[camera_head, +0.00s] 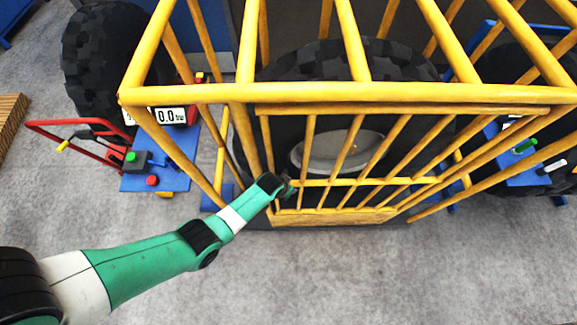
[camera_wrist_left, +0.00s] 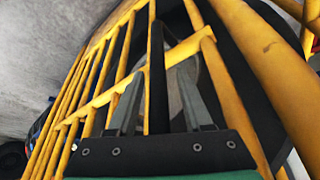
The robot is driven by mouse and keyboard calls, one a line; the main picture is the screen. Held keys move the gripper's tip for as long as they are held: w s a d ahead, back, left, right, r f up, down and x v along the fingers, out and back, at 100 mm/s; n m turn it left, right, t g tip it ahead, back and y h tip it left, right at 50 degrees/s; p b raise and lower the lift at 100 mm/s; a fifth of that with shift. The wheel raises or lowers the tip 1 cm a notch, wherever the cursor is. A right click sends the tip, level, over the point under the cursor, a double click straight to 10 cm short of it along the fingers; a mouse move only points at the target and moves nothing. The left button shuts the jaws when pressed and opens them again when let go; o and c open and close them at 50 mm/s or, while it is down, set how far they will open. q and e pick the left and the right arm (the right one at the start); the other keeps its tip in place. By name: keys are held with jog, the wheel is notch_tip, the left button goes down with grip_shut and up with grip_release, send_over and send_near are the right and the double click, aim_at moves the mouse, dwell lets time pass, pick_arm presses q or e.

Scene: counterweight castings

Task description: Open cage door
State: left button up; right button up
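The yellow barred cage (camera_head: 350,95) stands around a large black tyre (camera_head: 285,65) with a pale hub. Its barred front door (camera_head: 335,215) appears closed, level with the cage front. My left gripper (camera_head: 287,190) is at the lower left part of the door, small and partly hidden by its own wrist. In the left wrist view my left gripper (camera_wrist_left: 160,80) has its two grey fingers apart. A dark upright strip (camera_wrist_left: 157,60) runs between them, and a slanting yellow door bar (camera_wrist_left: 185,50) crosses near the tips. Contact cannot be told. My right gripper is not in view.
Left of the cage is a blue stand (camera_head: 170,180) with green and red buttons and a display reading 0.0. A red handle frame (camera_head: 75,125) is beside it. Another blue stand (camera_head: 520,165) is at the right. The grey floor (camera_head: 400,280) in front is clear.

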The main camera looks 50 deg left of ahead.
pick_arm(q)
grip_shut()
dwell(1.2)
